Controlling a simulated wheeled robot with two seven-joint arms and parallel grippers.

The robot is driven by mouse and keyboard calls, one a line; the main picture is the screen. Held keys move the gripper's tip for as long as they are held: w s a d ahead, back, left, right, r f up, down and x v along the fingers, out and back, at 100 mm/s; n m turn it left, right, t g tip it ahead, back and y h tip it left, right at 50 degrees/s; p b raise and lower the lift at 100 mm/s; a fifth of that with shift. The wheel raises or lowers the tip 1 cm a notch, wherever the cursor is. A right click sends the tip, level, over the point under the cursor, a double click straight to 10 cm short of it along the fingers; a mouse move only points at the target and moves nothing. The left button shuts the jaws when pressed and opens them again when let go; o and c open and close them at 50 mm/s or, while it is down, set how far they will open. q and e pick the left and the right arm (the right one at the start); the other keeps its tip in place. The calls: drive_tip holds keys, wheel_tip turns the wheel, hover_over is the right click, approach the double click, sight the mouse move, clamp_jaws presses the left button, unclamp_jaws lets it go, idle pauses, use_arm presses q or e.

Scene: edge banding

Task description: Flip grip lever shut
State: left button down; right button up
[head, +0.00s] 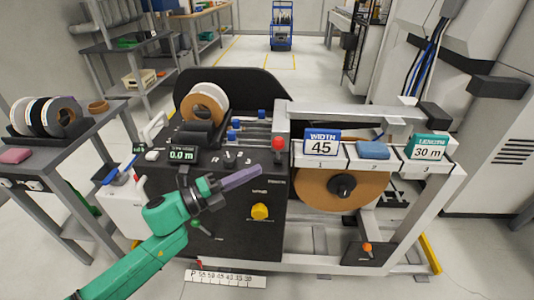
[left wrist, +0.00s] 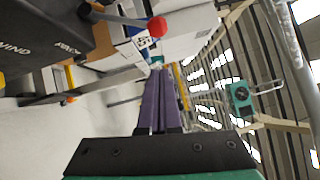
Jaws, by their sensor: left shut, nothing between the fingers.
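A lever with a red ball knob (head: 278,143) stands on the front of the black and white banding machine, left of the "WIDTH 45" sign. In the left wrist view its grey rod and red ball (left wrist: 157,27) show near the top. I cannot tell from any label that this is the grip lever. My left gripper (head: 260,171) has purple fingers, shut and empty, in front of the black panel, below and left of the red knob and apart from it. Its fingers (left wrist: 161,75) lie together in the left wrist view. My right gripper is not in view.
A yellow knob (head: 260,211) sits on the panel below my gripper. A brown roll (head: 342,188) hangs at the right under the "WIDTH 45" sign (head: 322,143). A "LENGTH 30 m" sign (head: 427,147) stands further right. A side table (head: 80,130) with rolls is at left.

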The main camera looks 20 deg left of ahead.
sight(278, 152)
use_arm(q)
drive_tip(key=w+d+r+p, duration=0.1)
drive_tip(key=w+d, duration=0.1)
drive_tip(key=w, duration=0.4)
drive_tip(key=shift+w, duration=0.25)
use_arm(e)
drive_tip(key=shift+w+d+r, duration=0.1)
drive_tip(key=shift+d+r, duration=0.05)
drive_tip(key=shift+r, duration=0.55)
use_arm(q)
drive_tip(key=shift+d+r, duration=0.1)
drive_tip(key=shift+r, duration=0.05)
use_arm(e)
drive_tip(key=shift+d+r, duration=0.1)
